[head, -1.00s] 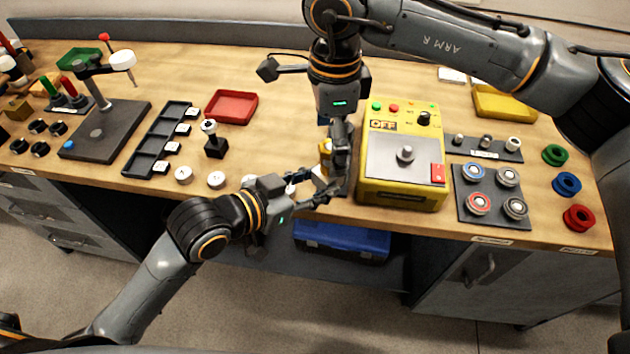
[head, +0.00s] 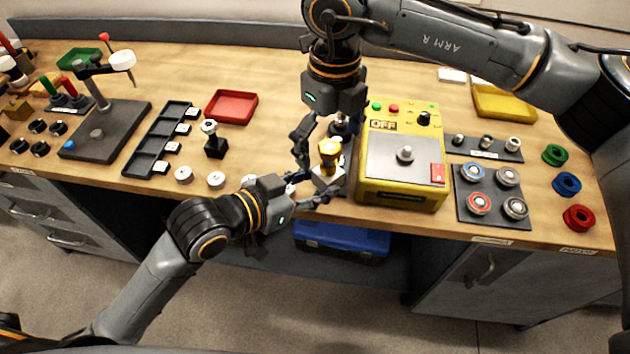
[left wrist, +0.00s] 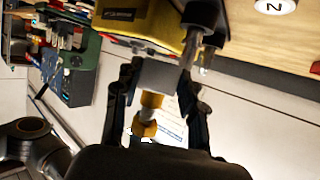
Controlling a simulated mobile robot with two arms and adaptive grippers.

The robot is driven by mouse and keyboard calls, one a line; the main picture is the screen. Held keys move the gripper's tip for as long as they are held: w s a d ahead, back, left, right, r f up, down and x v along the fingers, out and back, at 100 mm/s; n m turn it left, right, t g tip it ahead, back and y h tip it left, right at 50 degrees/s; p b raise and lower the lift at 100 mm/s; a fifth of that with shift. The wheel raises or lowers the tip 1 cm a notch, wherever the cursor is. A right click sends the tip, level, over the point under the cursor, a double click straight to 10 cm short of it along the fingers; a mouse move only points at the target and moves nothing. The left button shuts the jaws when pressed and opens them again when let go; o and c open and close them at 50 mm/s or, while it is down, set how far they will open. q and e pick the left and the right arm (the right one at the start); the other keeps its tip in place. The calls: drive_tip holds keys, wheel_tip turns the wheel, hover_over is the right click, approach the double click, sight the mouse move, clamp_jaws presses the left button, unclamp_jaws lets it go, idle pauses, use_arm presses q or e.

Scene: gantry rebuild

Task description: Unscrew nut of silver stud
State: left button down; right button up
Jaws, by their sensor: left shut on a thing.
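A stud with a gold top part (head: 329,150) stands upright on a pale block (head: 326,180) near the bench's front edge. My left gripper (head: 318,188) is shut on the pale block. In the left wrist view the block (left wrist: 158,75) sits between the fingers, with the gold part (left wrist: 146,122) and a short pale section beside it. My right gripper (head: 321,158) points down over the stud, its fingers spread on either side of the gold part. Another stud, with a black base (head: 216,147) and silvery top, stands further left. I cannot tell which one is the silver stud.
A yellow box (head: 375,187) reading OFF stands just right of the grippers. A dark board of rings (head: 491,206) lies beyond it. A black slotted tray (head: 148,153) and a red tray (head: 252,102) lie left. A blue case (head: 340,240) is below the bench edge.

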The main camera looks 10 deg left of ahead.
clamp_jaws()
drive_tip(key=n, duration=0.6)
drive_tip(key=shift+n, duration=0.4)
drive_tip(key=n, duration=0.5)
drive_tip(key=shift+n, duration=0.4)
drive_tip(key=n, duration=0.5)
drive_tip(key=shift+n, duration=0.3)
drive_tip(key=n, duration=0.6)
drive_tip(key=shift+r, duration=0.1)
drive_tip(key=shift+o, duration=0.7)
unclamp_jaws()
